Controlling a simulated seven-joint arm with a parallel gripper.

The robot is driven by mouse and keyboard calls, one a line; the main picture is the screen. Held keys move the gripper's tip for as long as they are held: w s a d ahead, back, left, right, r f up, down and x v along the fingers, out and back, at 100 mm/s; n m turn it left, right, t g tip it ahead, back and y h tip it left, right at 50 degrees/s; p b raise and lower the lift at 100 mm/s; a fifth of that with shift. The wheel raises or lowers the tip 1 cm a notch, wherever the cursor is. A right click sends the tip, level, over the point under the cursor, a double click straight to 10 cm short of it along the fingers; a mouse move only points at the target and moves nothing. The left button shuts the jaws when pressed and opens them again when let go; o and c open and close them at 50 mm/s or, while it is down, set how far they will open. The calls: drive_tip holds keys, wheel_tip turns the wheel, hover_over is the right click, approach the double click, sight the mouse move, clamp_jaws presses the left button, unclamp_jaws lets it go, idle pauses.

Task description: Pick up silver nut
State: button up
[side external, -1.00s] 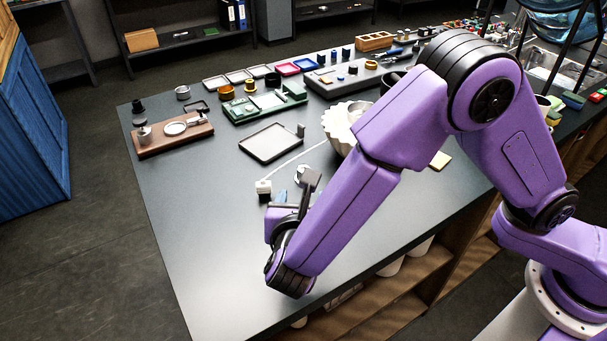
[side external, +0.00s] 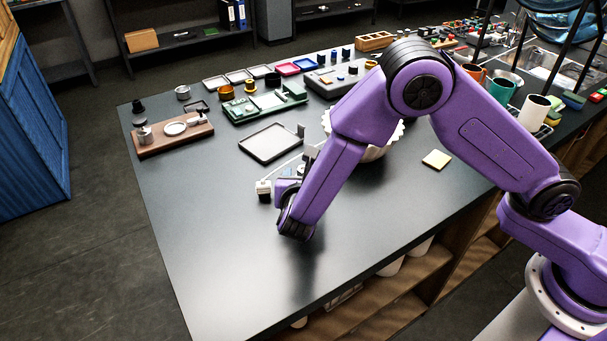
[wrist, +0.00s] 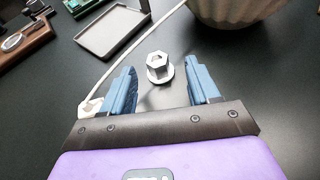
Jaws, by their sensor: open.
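The silver nut (wrist: 159,66), a hexagonal piece with a hole and a wide round flange, sits on the dark tabletop in the wrist view. My gripper (wrist: 161,76) is open, with its two blue fingers on either side of the view and the nut ahead, between the fingertip lines. Nothing is held. In the side view my gripper (side external: 290,178) is low over the table, and I cannot make out the nut there behind it.
A white plug (side external: 263,187) with a pale cable lies just left of my gripper. A grey tray (side external: 271,143) and a white fluted bowl (side external: 376,153) stand beyond. A brown wooden stand (side external: 174,137) is at far left. The front tabletop is clear.

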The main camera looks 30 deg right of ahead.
sight(303, 171)
drive_tip(key=x, duration=0.5)
drive_tip(key=shift+a, duration=0.2)
clamp_jaws()
